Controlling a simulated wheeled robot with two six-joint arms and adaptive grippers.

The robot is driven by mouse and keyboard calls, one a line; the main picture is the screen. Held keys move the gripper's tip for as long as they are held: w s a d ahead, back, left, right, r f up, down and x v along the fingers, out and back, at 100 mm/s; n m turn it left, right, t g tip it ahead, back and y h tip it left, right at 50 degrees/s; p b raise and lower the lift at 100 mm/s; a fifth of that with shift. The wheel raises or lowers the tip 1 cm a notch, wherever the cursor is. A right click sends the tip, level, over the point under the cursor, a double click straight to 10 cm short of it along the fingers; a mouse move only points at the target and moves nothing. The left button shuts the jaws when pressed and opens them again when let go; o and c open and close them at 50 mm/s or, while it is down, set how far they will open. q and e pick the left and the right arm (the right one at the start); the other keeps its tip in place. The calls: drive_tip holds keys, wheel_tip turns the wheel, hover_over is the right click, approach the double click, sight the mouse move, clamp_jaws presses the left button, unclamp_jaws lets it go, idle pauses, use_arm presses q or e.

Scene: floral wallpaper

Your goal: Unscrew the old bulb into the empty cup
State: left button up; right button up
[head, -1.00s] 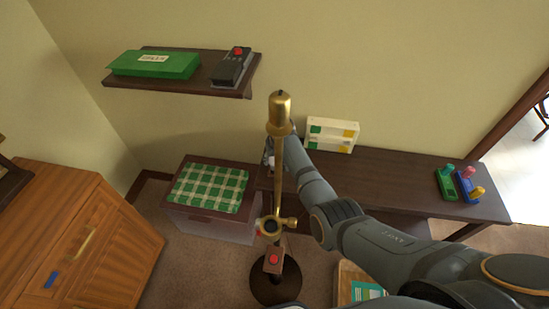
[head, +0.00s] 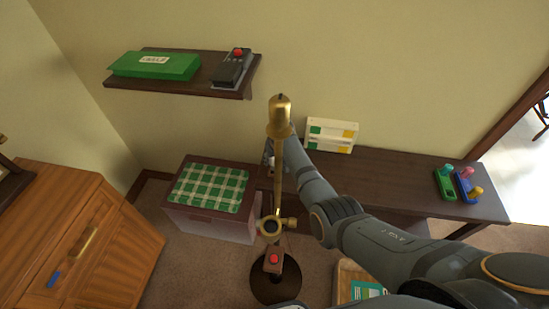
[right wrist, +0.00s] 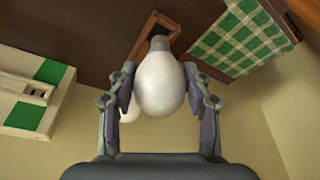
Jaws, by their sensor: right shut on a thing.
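In the right wrist view, a white bulb (right wrist: 160,87) sits between the two fingers of my right gripper (right wrist: 161,88), which is shut on it. A second white rounded thing (right wrist: 130,112) shows partly behind the bulb. In the head view, my right arm reaches to behind a brass lamp stand (head: 279,150), which hides most of the right gripper (head: 269,155). The bulb is hard to make out there. I cannot identify an empty cup. My left gripper is not in view.
A dark table (head: 400,180) holds a white box with green and yellow patches (head: 331,134) and coloured pegged blocks (head: 458,184). A chest with a green checked cloth (head: 208,187) stands left of the stand. A wall shelf (head: 200,84) is above. A wooden cabinet (head: 120,255) is at left.

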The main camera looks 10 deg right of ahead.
drive_tip(key=shift+f+b, duration=1.15)
drive_tip(key=shift+f, duration=0.4)
drive_tip(key=o, duration=1.5)
drive_tip(key=shift+r, duration=0.15)
drive_tip(key=v, duration=1.1)
drive_tip(key=shift+s+r, duration=0.2)
drive_tip(key=shift+r, duration=0.15)
